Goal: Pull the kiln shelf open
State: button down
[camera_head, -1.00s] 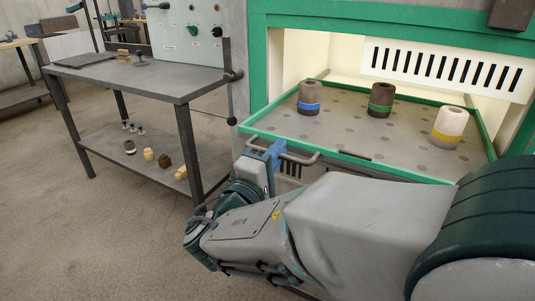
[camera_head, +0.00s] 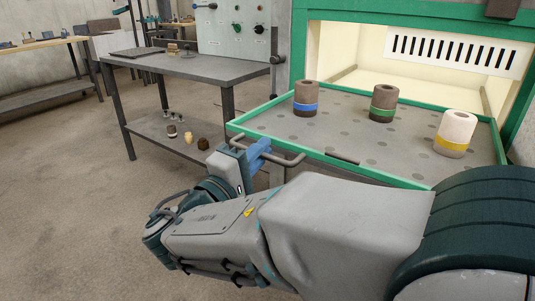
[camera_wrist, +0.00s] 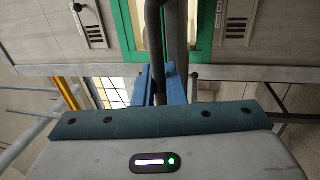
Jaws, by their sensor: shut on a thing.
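The kiln shelf (camera_head: 330,136) is a grey perforated tray with a green rim, and it sticks out of the kiln's lit opening. It bears a blue-banded cylinder (camera_head: 305,98), a green-banded cylinder (camera_head: 383,102) and a yellow-banded cylinder (camera_head: 455,133), all upright. A grey bar handle (camera_head: 289,160) runs along the shelf's front. My gripper (camera_head: 257,154) is shut on this handle near its left part. In the wrist view, the blue fingers (camera_wrist: 166,85) close around the dark bar (camera_wrist: 154,40). The exact contact is partly hidden.
The kiln (camera_head: 400,22) has a green frame and a slotted white panel (camera_head: 452,50). A grey workbench (camera_head: 188,66) stands to the left, with small pieces on its lower shelf (camera_head: 160,128). The floor at the left and front is open.

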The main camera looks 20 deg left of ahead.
jog(key=shift+s+a, duration=0.1)
jog(key=shift+s, duration=0.4)
jog(key=c, duration=1.6)
grip_release()
jog(key=shift+a, duration=0.1)
jog(key=shift+o, duration=0.2)
jog(key=p+v, duration=0.2)
jog(key=v, duration=1.2)
jog(key=shift+p, duration=0.35)
